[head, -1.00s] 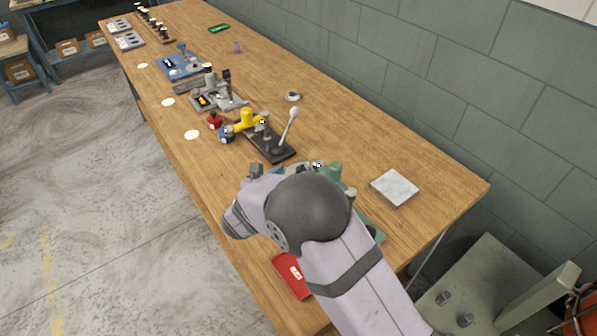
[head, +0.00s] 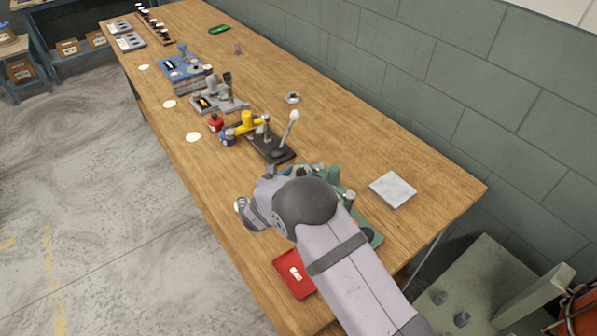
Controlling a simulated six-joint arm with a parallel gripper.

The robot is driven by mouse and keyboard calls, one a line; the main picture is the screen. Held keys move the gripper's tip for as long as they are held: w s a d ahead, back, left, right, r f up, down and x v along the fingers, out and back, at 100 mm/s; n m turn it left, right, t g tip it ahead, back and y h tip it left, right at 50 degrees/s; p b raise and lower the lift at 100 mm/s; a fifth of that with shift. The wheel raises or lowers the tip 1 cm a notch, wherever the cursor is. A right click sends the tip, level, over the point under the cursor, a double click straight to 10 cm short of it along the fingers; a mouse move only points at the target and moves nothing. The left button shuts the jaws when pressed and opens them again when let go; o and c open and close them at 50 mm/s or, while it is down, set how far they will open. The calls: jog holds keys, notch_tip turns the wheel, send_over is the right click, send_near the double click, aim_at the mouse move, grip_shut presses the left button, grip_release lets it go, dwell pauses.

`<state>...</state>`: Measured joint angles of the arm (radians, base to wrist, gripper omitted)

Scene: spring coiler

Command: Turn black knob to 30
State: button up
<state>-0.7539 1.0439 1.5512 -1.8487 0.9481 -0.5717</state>
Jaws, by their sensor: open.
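A green machine (head: 371,234) stands near the close end of the wooden bench, mostly covered by my arm. Its upright green post (head: 334,174) and a silver-topped part (head: 349,197) show past the arm. I cannot make out a black knob on it; that part may be behind my arm. My wrist hangs over the machine's left side. My gripper's fingers are hidden behind the wrist and arm, so I cannot see whether they touch anything.
A red tray (head: 293,272) lies left of my forearm, and a pale square plate (head: 393,189) lies to the right. A black-based device (head: 270,150) with a white-balled lever (head: 293,117) stands just beyond. More devices line the bench; its right side is largely clear.

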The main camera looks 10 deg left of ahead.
jog(key=shift+w+d+f, duration=0.1)
jog(key=shift+w+f, duration=0.1)
jog(key=shift+w, duration=0.25)
jog(key=c, duration=1)
